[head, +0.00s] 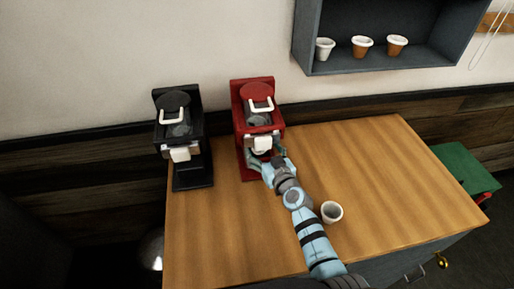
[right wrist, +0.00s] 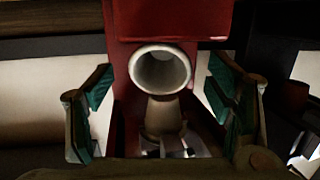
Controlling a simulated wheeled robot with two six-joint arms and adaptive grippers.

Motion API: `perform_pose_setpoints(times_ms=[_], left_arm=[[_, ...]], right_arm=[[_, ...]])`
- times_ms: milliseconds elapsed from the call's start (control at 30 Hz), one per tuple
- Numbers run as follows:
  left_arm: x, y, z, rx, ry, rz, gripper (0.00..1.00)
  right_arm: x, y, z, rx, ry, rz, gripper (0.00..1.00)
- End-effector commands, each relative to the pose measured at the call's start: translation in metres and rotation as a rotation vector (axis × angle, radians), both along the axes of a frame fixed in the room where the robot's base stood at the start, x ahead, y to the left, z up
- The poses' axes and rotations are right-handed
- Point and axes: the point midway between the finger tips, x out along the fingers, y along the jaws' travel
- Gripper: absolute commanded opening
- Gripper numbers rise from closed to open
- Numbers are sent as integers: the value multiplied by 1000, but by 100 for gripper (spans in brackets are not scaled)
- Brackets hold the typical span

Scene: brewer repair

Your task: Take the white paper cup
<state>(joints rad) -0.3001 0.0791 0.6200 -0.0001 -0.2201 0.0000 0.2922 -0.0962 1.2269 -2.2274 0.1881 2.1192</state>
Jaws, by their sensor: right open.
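A small white paper cup (head: 332,211) stands upright on the wooden table, beside my right forearm. Another white cup (head: 325,49) stands on the wall shelf. My right gripper (head: 263,163) reaches to the front of the red brewer (head: 258,105), just below its white front part. In the right wrist view my right gripper (right wrist: 163,100) is open, its green-lined fingers apart on both sides of a round pale opening (right wrist: 160,70) with a tapered pale piece below it. I cannot tell whether this is a cup or part of the brewer. Neither finger visibly touches it. My left gripper is out of view.
A black brewer (head: 180,130) stands left of the red one. Two brown cups (head: 379,46) stand on the dark wall shelf (head: 400,62). A green box (head: 465,168) is beyond the table's right edge. The right half of the table (head: 390,180) is clear.

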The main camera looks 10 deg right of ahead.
Motion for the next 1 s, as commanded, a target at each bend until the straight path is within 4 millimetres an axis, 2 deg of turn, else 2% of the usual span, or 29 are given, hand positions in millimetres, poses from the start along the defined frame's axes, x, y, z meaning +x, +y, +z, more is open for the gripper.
perform_pose_setpoints(times_ms=[33, 100, 333, 533, 567, 1000], left_arm=[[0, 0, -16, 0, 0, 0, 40], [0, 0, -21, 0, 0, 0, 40], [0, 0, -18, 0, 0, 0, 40], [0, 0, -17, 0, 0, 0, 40], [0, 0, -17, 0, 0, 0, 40], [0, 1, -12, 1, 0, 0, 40]], right_arm=[[9, 2, -10, 1, -2, 1, 74], [19, 4, -11, 0, 0, 0, 74], [22, 4, -6, 0, 0, 0, 74], [22, 4, -6, 0, 0, 0, 42], [22, 4, -6, 0, 0, 0, 41], [22, 4, -3, 0, 1, 0, 40]])
